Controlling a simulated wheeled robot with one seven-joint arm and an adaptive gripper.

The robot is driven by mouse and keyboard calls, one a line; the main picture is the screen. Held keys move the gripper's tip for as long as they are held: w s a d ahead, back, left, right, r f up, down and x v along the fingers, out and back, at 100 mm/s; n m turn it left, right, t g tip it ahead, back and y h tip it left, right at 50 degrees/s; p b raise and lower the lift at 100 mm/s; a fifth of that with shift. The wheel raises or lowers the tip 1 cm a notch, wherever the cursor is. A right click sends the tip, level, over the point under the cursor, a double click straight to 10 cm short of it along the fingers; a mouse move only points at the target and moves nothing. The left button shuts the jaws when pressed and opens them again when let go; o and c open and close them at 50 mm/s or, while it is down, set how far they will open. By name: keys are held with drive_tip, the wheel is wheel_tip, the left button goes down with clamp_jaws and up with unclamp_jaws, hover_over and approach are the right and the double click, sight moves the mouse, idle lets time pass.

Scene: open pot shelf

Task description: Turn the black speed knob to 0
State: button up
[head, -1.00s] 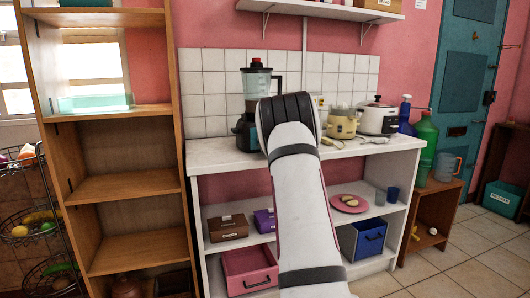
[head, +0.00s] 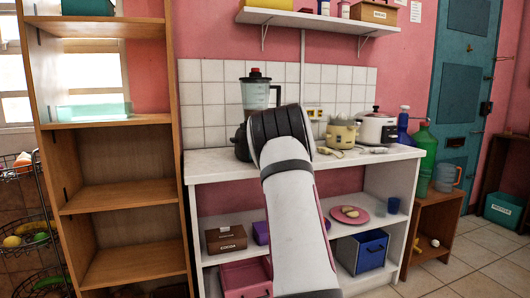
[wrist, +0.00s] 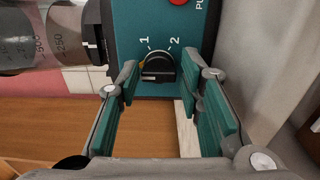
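The black speed knob (wrist: 158,68) sits on the teal control panel (wrist: 188,42) of the blender in the wrist view, below the printed marks 1 and 2. A small yellowish patch shows at its left; I cannot read the pointer's setting, and no 0 mark is visible. My gripper (wrist: 170,82) is open, its teal pads on either side of the knob in the picture, with the left fingertip nearer. I see no contact with the knob. In the head view the blender (head: 256,94) stands on the counter, its base partly behind my arm, which hides my gripper there.
A red button (wrist: 178,2) is at the top of the panel; the clear measuring jar (wrist: 42,38) is at the left. A wooden shelf (head: 120,194) stands left.

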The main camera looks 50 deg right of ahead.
drive_tip(key=shift+o, duration=0.2)
drive_tip(key=v, duration=1.2)
idle(0.5)
